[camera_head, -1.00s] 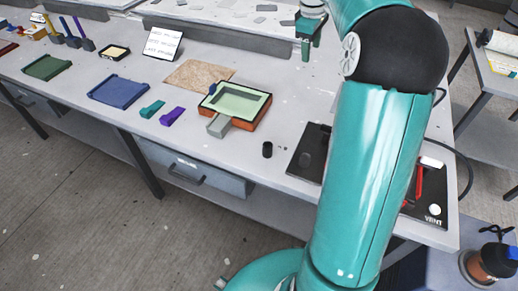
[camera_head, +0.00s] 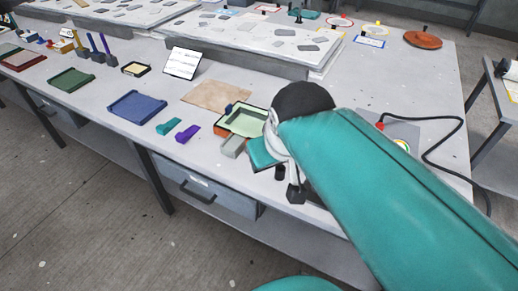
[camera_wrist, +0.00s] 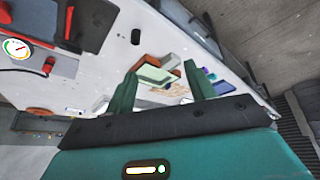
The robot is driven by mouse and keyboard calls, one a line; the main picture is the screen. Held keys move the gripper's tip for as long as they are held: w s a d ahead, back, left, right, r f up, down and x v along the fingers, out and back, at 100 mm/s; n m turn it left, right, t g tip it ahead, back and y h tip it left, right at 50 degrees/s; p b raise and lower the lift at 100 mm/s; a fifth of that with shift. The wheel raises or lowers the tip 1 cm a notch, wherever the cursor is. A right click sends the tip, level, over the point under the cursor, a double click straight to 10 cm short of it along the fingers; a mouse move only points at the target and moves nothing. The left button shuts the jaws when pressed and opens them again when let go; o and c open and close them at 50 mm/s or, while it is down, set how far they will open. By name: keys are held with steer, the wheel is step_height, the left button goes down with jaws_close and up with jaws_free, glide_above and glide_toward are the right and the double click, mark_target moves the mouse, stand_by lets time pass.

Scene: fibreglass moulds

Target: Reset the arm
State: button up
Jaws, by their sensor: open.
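My gripper (camera_wrist: 158,84) shows in the wrist view with its two teal fingers apart and nothing between them. Beyond the fingertips, at some distance, is the orange mould with a pale green inside (camera_wrist: 152,75) on the bench. In the head view my teal arm reaches from the lower right to the middle, bent at a black joint. It covers part of the same mould (camera_head: 246,116) and the bench right of it. My fingertips cannot be made out in the head view.
The grey bench (camera_head: 395,82) carries a blue tray (camera_head: 137,107), a green tray (camera_head: 71,80), a brown board (camera_head: 216,96) and a white card (camera_head: 183,63). A cable (camera_head: 437,142) loops at right.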

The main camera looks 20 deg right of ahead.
steer(key=shift+s+a+f+m+y, duration=0.15)
steer(key=shift+s+a+f, duration=0.15)
steer(key=shift+s+f, duration=0.25)
steer(key=shift+s+a+f+m+y, duration=0.15)
steer(key=shift+s+a+f, duration=0.2)
steer(key=shift+s, duration=0.25)
steer(key=c, duration=0.4)
steer(key=shift+d, duration=0.15)
